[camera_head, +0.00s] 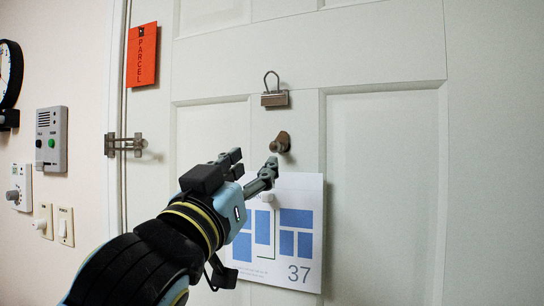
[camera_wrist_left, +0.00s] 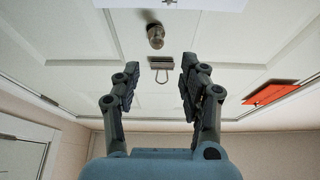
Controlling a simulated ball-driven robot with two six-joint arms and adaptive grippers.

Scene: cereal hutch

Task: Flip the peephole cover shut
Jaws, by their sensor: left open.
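A small bronze-brown peephole fitting (camera_head: 281,143) sticks out from the white door, above the printed sheet. It also shows in the left wrist view (camera_wrist_left: 155,36), near the top. Its cover cannot be told apart from the rest of the fitting at this size. My left gripper (camera_head: 254,160) is open and empty, with its fingers spread just below and left of the fitting in the head view. In the left wrist view the fitting shows beyond the fingertips (camera_wrist_left: 160,68), roughly between them. I see no contact. My right gripper is in neither view.
A metal clip with a wire loop (camera_head: 275,97) is on the door above the fitting. A sheet marked 37 (camera_head: 300,250) hangs below. A red parcel card (camera_head: 142,55) and a latch (camera_head: 124,145) are to the left. The door's right side is clear.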

